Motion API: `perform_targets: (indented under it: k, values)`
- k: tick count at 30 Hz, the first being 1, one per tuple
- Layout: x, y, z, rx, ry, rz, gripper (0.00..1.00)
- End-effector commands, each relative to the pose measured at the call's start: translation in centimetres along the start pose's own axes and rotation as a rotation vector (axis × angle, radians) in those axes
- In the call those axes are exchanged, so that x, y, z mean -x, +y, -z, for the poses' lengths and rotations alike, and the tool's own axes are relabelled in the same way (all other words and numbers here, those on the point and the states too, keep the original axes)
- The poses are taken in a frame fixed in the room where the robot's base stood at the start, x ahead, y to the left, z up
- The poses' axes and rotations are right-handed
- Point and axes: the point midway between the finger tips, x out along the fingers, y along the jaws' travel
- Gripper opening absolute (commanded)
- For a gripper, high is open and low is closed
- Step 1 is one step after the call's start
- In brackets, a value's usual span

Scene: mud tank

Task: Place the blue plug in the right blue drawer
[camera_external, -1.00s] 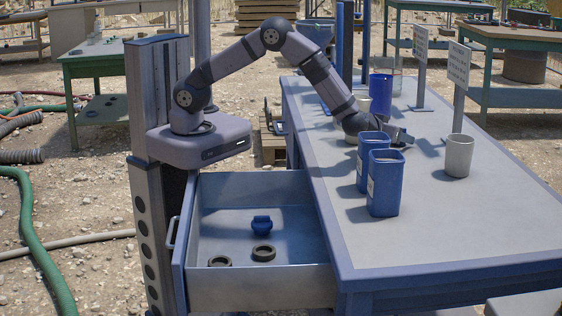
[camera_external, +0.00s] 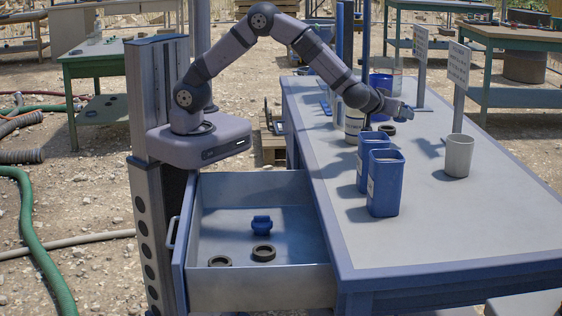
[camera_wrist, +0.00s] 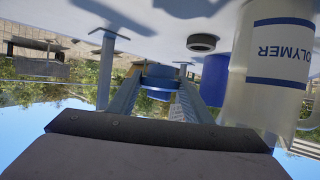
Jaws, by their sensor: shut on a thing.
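My gripper (camera_external: 398,106) is raised above the far part of the table, on the far side of the blue bins. In the wrist view, its two fingers (camera_wrist: 160,94) are closed on a blue plug (camera_wrist: 160,80). In the external view the held plug is too small to make out clearly. The blue drawer (camera_external: 325,272) is pulled open at the near left of the table. Another blue plug-like piece (camera_external: 261,225) lies inside it, beside two dark rings (camera_external: 263,253). The gripper is well away from the drawer.
Two blue bins (camera_external: 384,185) and a grey cup (camera_external: 458,156) stand on the table (camera_external: 440,225). A white POLYMER container (camera_wrist: 275,65), a blue cup (camera_external: 380,82) and a dark ring (camera_wrist: 201,43) are near the arm. Sign posts (camera_external: 458,75) stand behind. The near tabletop is clear.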

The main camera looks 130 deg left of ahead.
Motion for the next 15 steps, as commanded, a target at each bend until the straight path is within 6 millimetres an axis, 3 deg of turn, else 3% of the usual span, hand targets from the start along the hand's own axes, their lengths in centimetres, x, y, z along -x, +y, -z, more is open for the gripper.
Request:
perform_targets:
  k: [6,15]
  values:
    - [0.9,0.0,2.1,0.001,0.000,0.000,0.20]
    - [1.2,0.1,2.5,-0.002,0.000,-0.004,0.20]
